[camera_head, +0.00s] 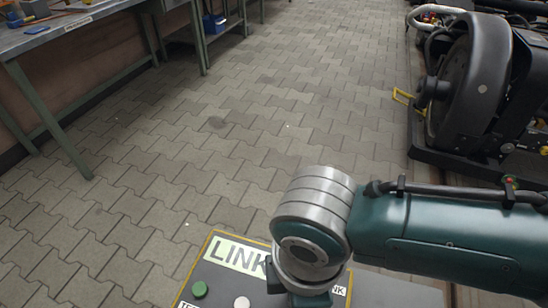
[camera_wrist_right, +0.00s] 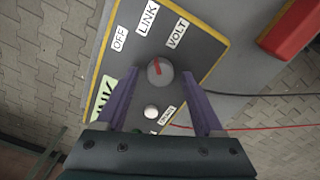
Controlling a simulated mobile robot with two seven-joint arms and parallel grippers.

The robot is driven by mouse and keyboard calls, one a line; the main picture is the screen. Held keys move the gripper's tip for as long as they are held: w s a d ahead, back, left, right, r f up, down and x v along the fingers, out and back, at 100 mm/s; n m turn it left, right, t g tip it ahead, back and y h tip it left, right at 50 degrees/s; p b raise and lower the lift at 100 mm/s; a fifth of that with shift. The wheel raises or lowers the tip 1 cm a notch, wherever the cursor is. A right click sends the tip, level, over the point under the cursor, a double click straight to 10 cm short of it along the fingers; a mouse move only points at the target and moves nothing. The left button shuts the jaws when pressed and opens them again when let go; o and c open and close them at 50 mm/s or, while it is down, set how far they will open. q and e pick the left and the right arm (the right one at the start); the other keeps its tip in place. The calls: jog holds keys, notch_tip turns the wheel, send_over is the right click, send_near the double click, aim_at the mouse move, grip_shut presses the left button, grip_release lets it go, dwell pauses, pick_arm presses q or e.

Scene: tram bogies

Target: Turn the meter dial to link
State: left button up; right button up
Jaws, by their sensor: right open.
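The meter panel (camera_wrist_right: 196,60) is dark grey with a yellow edge and shows in the right wrist view. Its round grey dial (camera_wrist_right: 160,72) carries a red pointer mark, which lies roughly toward the labels; I cannot tell exactly which one. The labels OFF (camera_wrist_right: 119,39), LINK (camera_wrist_right: 147,18) and VOLT (camera_wrist_right: 177,33) stand beyond the dial. My right gripper (camera_wrist_right: 160,75) is open, its purple fingers on either side of the dial; contact is unclear. In the head view, my right arm covers much of the panel (camera_head: 220,275), hiding the dial and gripper. My left gripper is not in view.
A white button (camera_wrist_right: 151,111) sits just below the dial, and a green button (camera_head: 199,289) shows in the head view. A red block (camera_wrist_right: 290,28) and cables lie right of the panel. A workbench (camera_head: 75,24) stands left, wheel equipment (camera_head: 470,80) right; paving between is clear.

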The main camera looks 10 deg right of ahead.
notch_tip(320, 180, up, 10)
jog(key=p, duration=0.4)
dwell(0.3)
